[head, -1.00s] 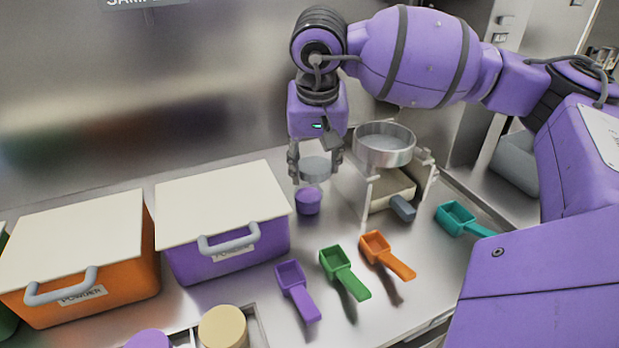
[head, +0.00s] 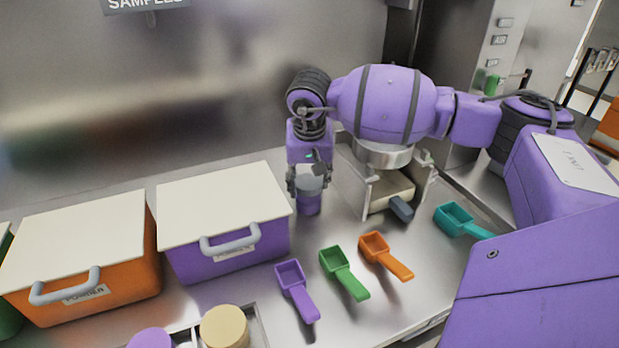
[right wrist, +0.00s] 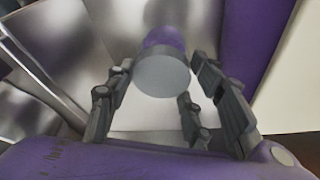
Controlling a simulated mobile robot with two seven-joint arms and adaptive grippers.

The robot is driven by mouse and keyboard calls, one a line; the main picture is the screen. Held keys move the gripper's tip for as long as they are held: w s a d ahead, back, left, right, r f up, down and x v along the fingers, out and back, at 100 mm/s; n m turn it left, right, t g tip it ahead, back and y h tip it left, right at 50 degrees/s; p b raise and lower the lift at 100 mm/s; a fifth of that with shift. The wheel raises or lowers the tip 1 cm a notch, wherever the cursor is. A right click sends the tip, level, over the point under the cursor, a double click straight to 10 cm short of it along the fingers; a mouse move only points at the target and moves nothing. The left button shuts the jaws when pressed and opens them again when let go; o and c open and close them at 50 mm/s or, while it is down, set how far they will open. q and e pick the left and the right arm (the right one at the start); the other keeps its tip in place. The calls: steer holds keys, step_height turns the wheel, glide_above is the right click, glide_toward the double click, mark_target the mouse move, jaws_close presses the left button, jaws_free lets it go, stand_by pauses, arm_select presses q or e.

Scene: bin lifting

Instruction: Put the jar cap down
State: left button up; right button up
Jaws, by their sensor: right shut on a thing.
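My right gripper (head: 307,190) points down at the table's back, right of the purple bin. It is shut on a grey round piece, which I take to be the jar cap (head: 312,182). A small purple jar (head: 308,205) stands directly below the cap; the two look very close or touching, but I cannot tell whether they touch. In the right wrist view the cap's flat grey face (right wrist: 162,76) lies between the fingers, with the purple jar (right wrist: 164,38) behind it. My left gripper is out of view.
A sieve stand (head: 392,190) is close on the gripper's right. The purple bin (head: 228,252) and orange bin (head: 100,300) stand to the left. Purple (head: 297,290), green (head: 344,273), orange (head: 385,256) and teal (head: 462,220) scoops lie in front.

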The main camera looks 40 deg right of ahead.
steer(key=shift+f, duration=0.2)
steer(key=o, duration=0.4)
steer(key=shift+f, duration=0.1)
steer(key=o, duration=0.4)
steer(key=shift+o, duration=0.2)
